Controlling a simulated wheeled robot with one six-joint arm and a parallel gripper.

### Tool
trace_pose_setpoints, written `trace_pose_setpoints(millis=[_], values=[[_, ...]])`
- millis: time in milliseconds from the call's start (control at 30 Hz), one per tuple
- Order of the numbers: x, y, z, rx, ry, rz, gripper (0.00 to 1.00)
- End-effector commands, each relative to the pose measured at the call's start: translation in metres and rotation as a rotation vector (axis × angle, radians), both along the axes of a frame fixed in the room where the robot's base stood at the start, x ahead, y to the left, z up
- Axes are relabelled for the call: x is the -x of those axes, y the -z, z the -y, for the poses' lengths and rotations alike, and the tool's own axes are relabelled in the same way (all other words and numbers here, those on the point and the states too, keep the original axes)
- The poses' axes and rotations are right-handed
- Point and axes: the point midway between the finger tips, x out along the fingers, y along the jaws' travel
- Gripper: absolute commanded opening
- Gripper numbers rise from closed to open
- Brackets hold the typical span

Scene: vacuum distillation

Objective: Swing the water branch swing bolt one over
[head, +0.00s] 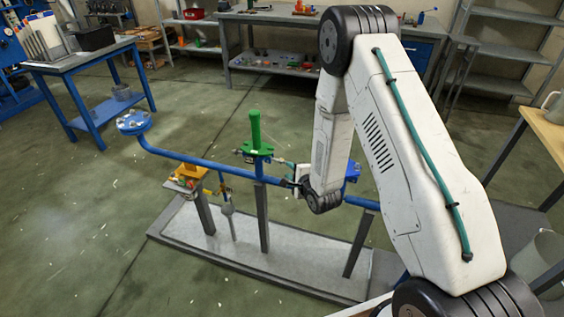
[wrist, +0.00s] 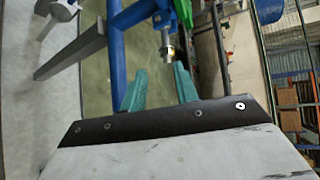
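The blue pipe (head: 205,163) runs across a low stand, with a green flanged fitting (head: 256,148) on it and a blue flange (head: 353,171) partly behind my arm. My gripper (wrist: 160,70) is open, with its two green fingers apart and nothing held between them. In the wrist view a metal bolt end with a nut (wrist: 167,50) sticks out from blue and green parts, just beyond the gap between the fingertips. I cannot tell for sure whether it is swing bolt one. In the head view my gripper (head: 297,172) is beside the pipe, right of the green fitting, its fingers too small to make out.
The blue pipe passes close to my left finger in the wrist view. Grey posts (head: 262,220) rise from a pale base plate (head: 285,250). A blue table (head: 85,60) is behind. The floor in front is clear.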

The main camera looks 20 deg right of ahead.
Motion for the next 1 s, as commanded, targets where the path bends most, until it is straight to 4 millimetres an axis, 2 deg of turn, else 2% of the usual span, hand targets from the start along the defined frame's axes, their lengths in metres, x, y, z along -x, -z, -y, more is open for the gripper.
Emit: trace_pose_setpoints(millis=[67,167,600,733,967,1000], values=[[-0.003,-0.007,-0.001,-0.050,0.012,0.031,0.30],[-0.009,-0.007,-0.002,-0.071,0.018,0.032,0.30],[-0.068,0.011,-0.011,-0.067,0.018,0.030,0.30],[-0.075,0.012,-0.012,-0.067,0.018,0.029,0.30],[-0.076,0.013,-0.012,-0.066,0.019,0.029,0.30],[-0.076,0.013,-0.012,-0.066,0.019,0.029,0.27]])
